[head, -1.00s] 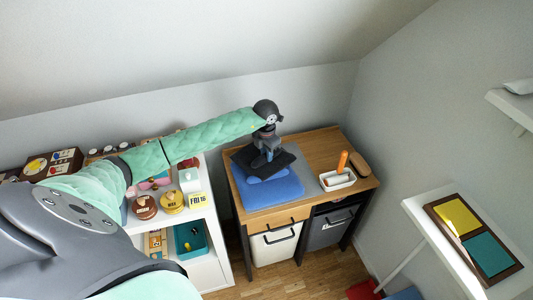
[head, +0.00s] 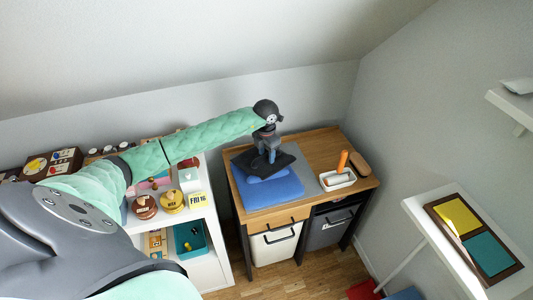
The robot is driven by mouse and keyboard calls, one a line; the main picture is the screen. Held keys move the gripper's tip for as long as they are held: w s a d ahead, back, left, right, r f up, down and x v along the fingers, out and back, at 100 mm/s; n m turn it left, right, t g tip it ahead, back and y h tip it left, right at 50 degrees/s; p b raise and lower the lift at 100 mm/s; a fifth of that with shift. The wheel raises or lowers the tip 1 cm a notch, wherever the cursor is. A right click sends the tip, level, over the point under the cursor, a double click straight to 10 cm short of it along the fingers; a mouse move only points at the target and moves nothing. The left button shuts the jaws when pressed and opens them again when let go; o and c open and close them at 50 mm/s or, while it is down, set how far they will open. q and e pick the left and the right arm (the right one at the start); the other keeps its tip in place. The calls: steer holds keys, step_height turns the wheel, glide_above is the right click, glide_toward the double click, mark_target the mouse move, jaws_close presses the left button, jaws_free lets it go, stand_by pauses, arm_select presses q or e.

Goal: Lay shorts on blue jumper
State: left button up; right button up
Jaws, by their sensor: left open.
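A blue folded jumper (head: 272,193) lies on the wooden cabinet top, towards its left side. Dark folded shorts (head: 283,160) lie on the jumper's back part, reaching past its back edge. My left gripper (head: 271,158) points down just over the shorts and is open. Whether its fingertips touch the cloth cannot be told. The gripper and wrist hide part of the shorts. My right gripper is not in view.
A white tray (head: 338,181) with an orange-handled tool stands right of the jumper, beside a brown block (head: 359,161). A white shelf (head: 207,225) with jars stands at left. A grey mat (head: 308,158) on the cabinet top is partly bare.

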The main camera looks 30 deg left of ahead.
mark_target(267, 156)
arm_select(q)
steer(key=shift+r+p, duration=0.45)
steer(key=shift+r, duration=0.45)
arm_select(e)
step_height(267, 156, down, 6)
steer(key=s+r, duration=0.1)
arm_select(q)
steer(key=shift+r+b, duration=0.5)
steer(key=shift+r, duration=0.3)
step_height(267, 156, up, 10)
steer(key=b, duration=0.3)
steer(key=shift+f, duration=0.15)
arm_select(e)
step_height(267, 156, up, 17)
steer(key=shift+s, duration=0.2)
arm_select(q)
steer(key=shift+s, duration=0.1)
